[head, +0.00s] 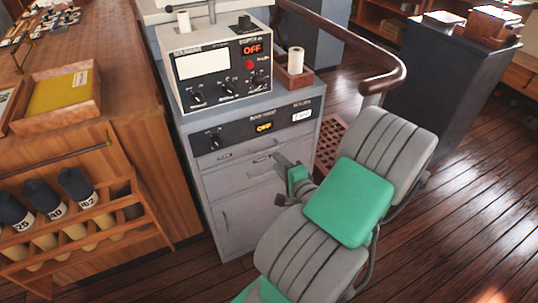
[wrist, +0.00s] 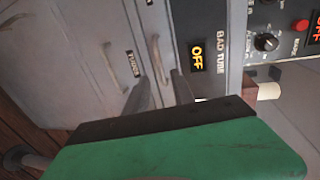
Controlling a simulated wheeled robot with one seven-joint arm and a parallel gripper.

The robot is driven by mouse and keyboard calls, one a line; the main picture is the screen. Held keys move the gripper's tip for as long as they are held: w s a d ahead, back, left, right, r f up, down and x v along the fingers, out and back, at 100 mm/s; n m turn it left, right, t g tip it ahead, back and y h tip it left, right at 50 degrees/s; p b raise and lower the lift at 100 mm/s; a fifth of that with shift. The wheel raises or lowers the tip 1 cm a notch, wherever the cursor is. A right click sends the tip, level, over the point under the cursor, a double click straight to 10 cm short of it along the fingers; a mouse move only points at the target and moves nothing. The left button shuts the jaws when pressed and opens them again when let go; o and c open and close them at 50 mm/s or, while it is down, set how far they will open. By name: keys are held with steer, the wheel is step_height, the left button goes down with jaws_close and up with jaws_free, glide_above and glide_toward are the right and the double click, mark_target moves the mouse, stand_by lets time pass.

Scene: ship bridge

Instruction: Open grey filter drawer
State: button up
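The grey cabinet (head: 240,222) has drawers under a black panel. The upper drawer shows in the wrist view with a curved grey handle (wrist: 155,58); the drawer below it has another handle (wrist: 112,66). A small dark label (wrist: 133,64) seems to read "TUBES"; I see no readable "filter" label. My gripper (head: 279,178) is at the cabinet's front, right of centre. In the wrist view my gripper (wrist: 161,88) is open, its two dark fingers apart, lined up with the upper handle between them. I cannot tell whether they touch it. Both drawers look shut.
A wooden desk with a bottle rack (head: 100,215) is at left. A curved wooden rail (head: 375,82) rises at right. Floor (head: 470,190) is free to the right.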

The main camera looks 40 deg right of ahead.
steer(key=x, duration=0.7)
steer(key=shift+w, duration=0.2)
steer(key=shift+c, duration=0.5)
jaws_close()
steer(key=shift+a, duration=0.1)
stand_by(0.4)
